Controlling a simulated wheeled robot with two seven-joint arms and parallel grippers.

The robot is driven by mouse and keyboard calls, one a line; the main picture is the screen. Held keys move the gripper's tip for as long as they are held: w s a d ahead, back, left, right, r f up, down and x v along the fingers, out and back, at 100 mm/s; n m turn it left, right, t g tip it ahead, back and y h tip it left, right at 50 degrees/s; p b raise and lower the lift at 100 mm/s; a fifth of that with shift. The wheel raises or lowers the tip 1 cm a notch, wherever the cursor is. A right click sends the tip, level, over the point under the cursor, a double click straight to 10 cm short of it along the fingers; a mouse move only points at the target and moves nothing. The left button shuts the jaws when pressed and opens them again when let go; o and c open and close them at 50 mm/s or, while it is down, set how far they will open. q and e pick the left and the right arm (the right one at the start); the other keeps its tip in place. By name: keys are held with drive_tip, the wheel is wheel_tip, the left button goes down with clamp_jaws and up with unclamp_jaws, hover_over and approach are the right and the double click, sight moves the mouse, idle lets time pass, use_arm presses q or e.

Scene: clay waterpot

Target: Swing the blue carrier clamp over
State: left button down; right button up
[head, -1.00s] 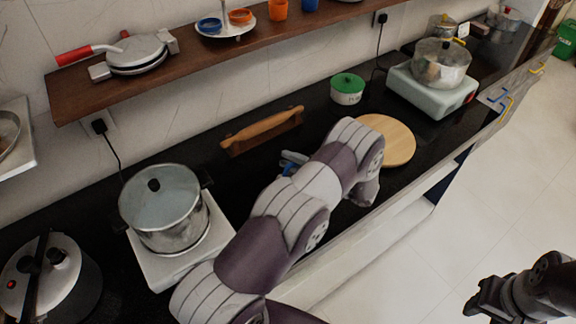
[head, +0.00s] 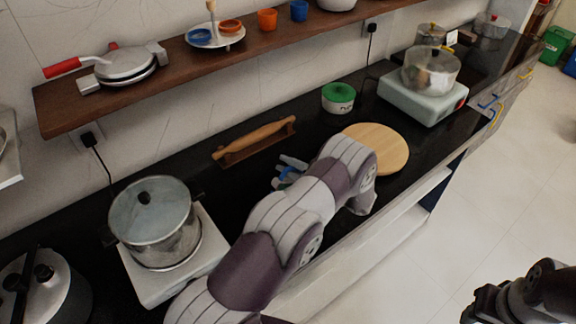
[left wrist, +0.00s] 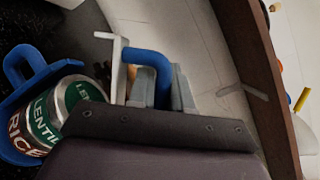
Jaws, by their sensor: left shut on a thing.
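In the left wrist view, a blue carrier (left wrist: 22,95) holds cans labelled rice and lentil (left wrist: 62,108) at the left. A bent blue bar (left wrist: 150,58), which looks like the carrier clamp, runs between the grey fingers of my left gripper (left wrist: 162,88). The fingers are shut on it. How the bar joins the carrier is hidden. In the head view, my left gripper (head: 288,168) shows only as small grey and blue parts behind my arm, low over the black counter. My right gripper (head: 482,302) is at the lower right, away from the counter; its jaws are too dark to read.
A steel pot (head: 155,222) stands on a white cooker at the left. A brown shelf (head: 180,75) runs above.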

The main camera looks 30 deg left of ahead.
use_arm(q)
drive_tip(key=c, duration=1.4)
unclamp_jaws()
drive_tip(key=shift+f, duration=0.1)
drive_tip(key=shift+w+d+f, duration=0.1)
drive_tip(key=shift+d, duration=0.3)
drive_tip(key=d+b, duration=0.4)
drive_tip(key=d, duration=0.7)
drive_tip(key=shift+w+d+f, duration=0.2)
drive_tip(key=shift+d+f, duration=0.2)
